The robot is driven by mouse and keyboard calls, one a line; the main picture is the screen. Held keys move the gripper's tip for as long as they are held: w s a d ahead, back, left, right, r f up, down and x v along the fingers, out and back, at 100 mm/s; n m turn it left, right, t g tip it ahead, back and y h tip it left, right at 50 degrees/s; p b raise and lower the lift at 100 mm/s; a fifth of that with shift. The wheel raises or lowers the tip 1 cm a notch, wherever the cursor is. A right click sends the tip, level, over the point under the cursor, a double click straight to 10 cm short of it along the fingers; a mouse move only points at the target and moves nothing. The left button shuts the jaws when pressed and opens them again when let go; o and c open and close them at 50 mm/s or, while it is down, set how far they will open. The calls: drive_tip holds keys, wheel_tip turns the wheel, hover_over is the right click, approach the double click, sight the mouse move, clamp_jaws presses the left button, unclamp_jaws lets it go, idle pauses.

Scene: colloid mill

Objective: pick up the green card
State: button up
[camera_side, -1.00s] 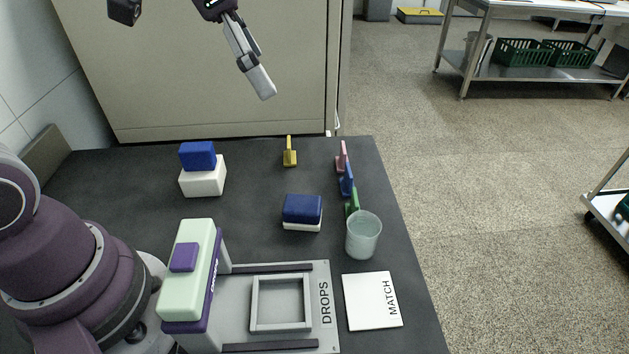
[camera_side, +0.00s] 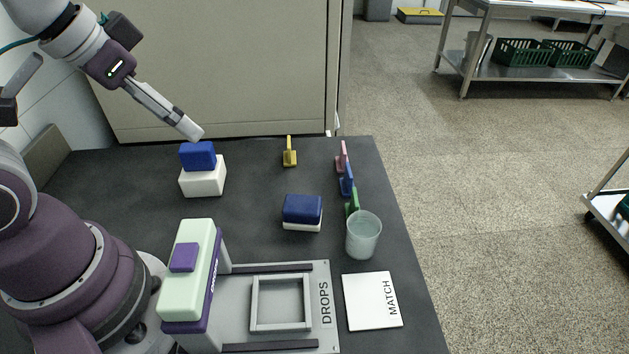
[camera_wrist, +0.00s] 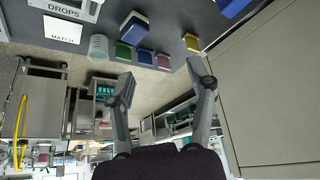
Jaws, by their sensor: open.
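The green card (camera_side: 352,203) stands upright on the dark table, partly hidden behind the translucent cup (camera_side: 363,236) in the side view. In the wrist view the green card (camera_wrist: 123,52) shows beside the cup (camera_wrist: 98,47), in a row with the blue card (camera_wrist: 145,57) and the pink card (camera_wrist: 163,61). My gripper (camera_side: 195,134) is in the air at the upper left, above and behind the blue-topped white box, well away from the green card. In the wrist view its two fingers (camera_wrist: 163,82) are spread apart with nothing between them.
A yellow card (camera_side: 290,153) stands at the table's back. A blue-topped white box (camera_side: 203,180) and a lower blue-and-white block (camera_side: 302,212) stand on the table. The DROPS machine (camera_side: 240,317) and MATCH pad (camera_side: 372,301) are at the front. A cabinet (camera_side: 215,65) rises behind the table.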

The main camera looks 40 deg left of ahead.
drive_tip(key=m+g+h, duration=0.3)
drive_tip(key=m, duration=0.6)
approach(356, 196)
drive_tip(key=shift+m, duration=0.3)
drive_tip(key=x, duration=1)
drive_tip(key=shift+f, duration=0.1)
drive_tip(key=shift+c, duration=0.3)
drive_tip(key=c, duration=0.4)
drive_tip(key=shift+c, duration=0.2)
